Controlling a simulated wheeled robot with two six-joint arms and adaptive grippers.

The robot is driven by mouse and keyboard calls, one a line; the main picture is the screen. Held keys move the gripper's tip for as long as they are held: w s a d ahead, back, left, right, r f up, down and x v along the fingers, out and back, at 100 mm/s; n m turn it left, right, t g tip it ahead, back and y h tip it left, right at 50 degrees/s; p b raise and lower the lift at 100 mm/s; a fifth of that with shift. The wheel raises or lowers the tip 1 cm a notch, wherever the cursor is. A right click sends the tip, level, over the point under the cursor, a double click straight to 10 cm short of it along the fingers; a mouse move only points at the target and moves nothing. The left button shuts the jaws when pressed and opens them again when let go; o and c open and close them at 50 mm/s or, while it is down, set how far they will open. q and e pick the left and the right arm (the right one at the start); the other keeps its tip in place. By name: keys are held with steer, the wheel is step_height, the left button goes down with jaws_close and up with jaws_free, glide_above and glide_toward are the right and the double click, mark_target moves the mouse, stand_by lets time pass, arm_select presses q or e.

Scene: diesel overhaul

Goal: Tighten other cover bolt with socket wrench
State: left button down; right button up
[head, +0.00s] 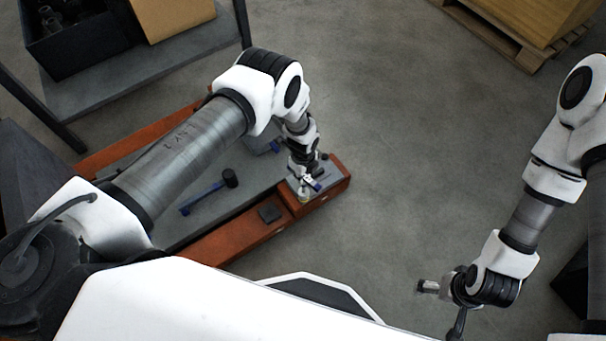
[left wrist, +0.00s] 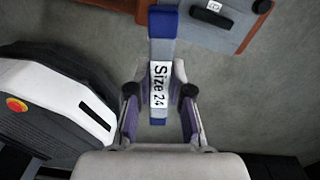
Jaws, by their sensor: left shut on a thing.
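In the left wrist view my left gripper (left wrist: 160,92) is shut on the blue handle of a wrench (left wrist: 158,122) with a white label reading "Size 24". I cannot make out a cover bolt, nor whether the socket sits on one. My right gripper (head: 436,287) is over bare floor at the lower right; its fingers are too unclear to read.
A shelf with a dark bin (head: 75,50) is at the upper left. A pallet (head: 500,38) is at the upper right. The floor between is clear.

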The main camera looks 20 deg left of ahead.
arm_select(q)
steer(key=shift+f+n+b, duration=0.2)
steer(key=shift+n+b, duration=0.6)
steer(key=shift+n, duration=0.4)
steer(key=n+b, duration=0.2)
steer(key=n, duration=0.3)
steer(key=shift+n, duration=0.3)
steer(key=n+b, duration=0.2)
steer(key=n, duration=0.2)
steer(key=shift+s+d, duration=0.1)
steer(key=n+b, duration=0.2)
steer(key=n, duration=0.2)
steer(key=n+b, duration=0.3)
steer(key=n, duration=0.2)
steer(key=shift+d, duration=0.1)
steer(key=n+b, duration=0.2)
steer(key=n, duration=0.2)
steer(key=shift+s+f, duration=0.1)
steer(key=n+b, duration=0.3)
steer(key=n, duration=0.3)
steer(key=shift+d, duration=0.1)
steer(key=shift+n+b, duration=0.5)
steer(key=shift+n, duration=0.3)
steer(key=shift+r+n, duration=0.3)
